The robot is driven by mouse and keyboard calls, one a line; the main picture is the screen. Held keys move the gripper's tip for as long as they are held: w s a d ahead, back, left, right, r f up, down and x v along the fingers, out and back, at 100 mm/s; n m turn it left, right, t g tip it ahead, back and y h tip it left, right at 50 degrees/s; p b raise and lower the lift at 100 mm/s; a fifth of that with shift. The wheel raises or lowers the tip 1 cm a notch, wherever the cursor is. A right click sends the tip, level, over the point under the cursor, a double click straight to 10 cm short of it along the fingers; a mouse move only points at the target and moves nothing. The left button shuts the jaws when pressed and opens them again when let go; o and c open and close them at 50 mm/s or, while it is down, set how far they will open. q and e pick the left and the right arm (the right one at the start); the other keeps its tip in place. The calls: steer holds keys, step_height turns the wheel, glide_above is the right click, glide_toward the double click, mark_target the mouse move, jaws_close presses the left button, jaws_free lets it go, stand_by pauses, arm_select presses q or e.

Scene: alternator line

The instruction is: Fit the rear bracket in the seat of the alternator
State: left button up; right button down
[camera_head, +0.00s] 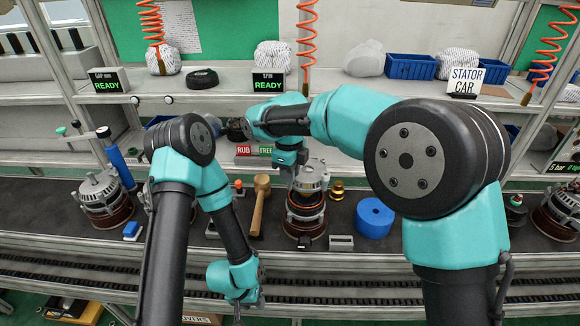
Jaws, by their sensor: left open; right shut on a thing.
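The alternator (304,213) stands upright on the dark bench in the middle, with copper-brown windings around its body. The silver rear bracket (314,180) is above it, and my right gripper (299,170) is shut on it from behind and above. I cannot tell whether the bracket touches the alternator or hangs just over its seat. My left gripper (239,302) is open and empty, low in front of the bench edge, left of the alternator. Its fingers are small and partly hidden by the wrist.
A wooden mallet (259,205) lies left of the alternator. A blue roll (374,218) stands to its right, with a small grey block (341,242) between them. Brass fittings (337,190) sit behind. Another alternator (103,198) stands at the left. My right arm hides part of the bench.

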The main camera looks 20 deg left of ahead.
steer(key=shift+f, duration=0.45)
step_height(320, 180, down, 6)
stand_by(4.3)
steer(key=c, duration=0.9)
jaws_free()
steer(key=shift+f, duration=0.1)
steer(key=shift+c, duration=0.2)
step_height(320, 180, up, 17)
steer(key=shift+a+r, duration=0.2)
